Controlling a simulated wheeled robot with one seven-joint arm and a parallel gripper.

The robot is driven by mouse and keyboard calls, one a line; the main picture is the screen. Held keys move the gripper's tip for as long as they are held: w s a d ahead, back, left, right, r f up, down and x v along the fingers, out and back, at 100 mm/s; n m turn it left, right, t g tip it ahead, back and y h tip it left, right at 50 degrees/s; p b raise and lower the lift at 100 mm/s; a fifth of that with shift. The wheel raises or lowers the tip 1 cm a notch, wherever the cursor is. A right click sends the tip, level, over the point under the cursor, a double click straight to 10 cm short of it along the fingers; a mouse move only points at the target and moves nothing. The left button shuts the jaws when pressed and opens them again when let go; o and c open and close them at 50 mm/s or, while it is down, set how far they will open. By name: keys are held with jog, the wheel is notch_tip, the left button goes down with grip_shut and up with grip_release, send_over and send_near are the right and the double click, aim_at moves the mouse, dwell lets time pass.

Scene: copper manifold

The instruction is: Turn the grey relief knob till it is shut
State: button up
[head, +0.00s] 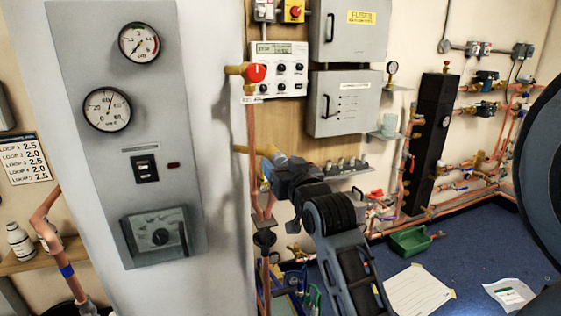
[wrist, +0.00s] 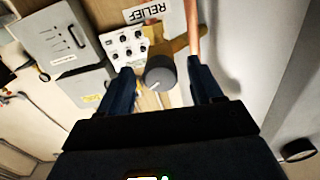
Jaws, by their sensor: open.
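The grey relief knob (wrist: 161,72) shows in the wrist view, round, with a white pointer line slanting towards its lower left. It sits on a brass fitting (wrist: 188,36) beside a copper pipe, under a white RELIEF label (wrist: 144,12) that appears upside down. My gripper (wrist: 160,68) is open, with one dark finger on each side of the knob. Gaps show between knob and fingers, so I see no clear contact.
A red knob (head: 256,73) sits higher on the same pipe, before a white control box (head: 283,72). A grey gauge panel (head: 128,190) stands left. Grey cabinets (head: 343,103) hang behind.

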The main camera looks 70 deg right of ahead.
jog(key=shift+w+d, duration=0.4)
jog(key=shift+d, duration=0.05)
jog(key=c, duration=1)
